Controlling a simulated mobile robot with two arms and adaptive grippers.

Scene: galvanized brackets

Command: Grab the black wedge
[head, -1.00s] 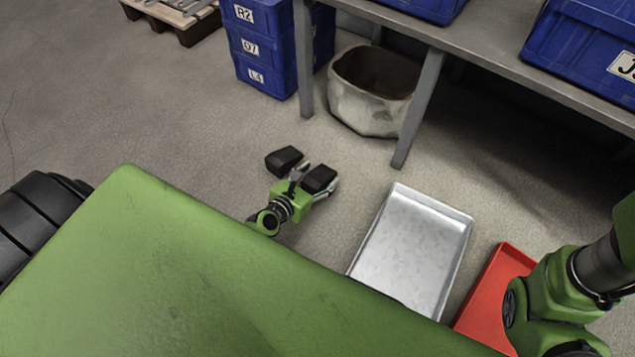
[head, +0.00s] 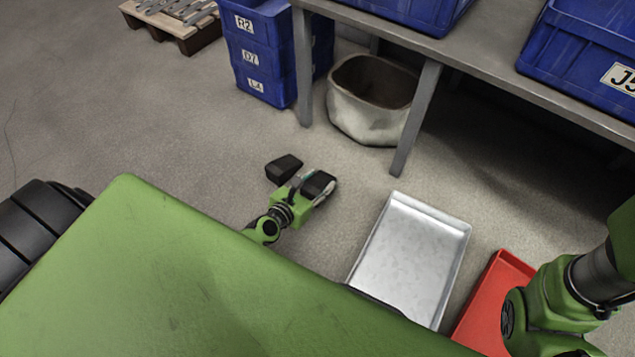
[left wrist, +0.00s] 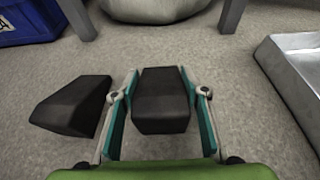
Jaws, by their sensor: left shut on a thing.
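Two black wedges are near my left gripper. One black wedge (left wrist: 162,100) sits between the fingers of my left gripper (left wrist: 162,112) in the left wrist view. In the head view this wedge (head: 319,183) shows at my left gripper (head: 311,188), partly covered by it. The gripper is shut on it. The other black wedge (head: 284,168) lies on the floor just beside the gripper's left side. It also shows left of the fingers in the left wrist view (left wrist: 72,106). My right gripper is not in view.
A metal tray (head: 462,240) lies on the floor to the right, with a red tray (head: 487,295) beyond it. A pale bin (head: 365,122) stands under the grey table (head: 478,52). Blue crates (head: 262,55) are stacked at the back.

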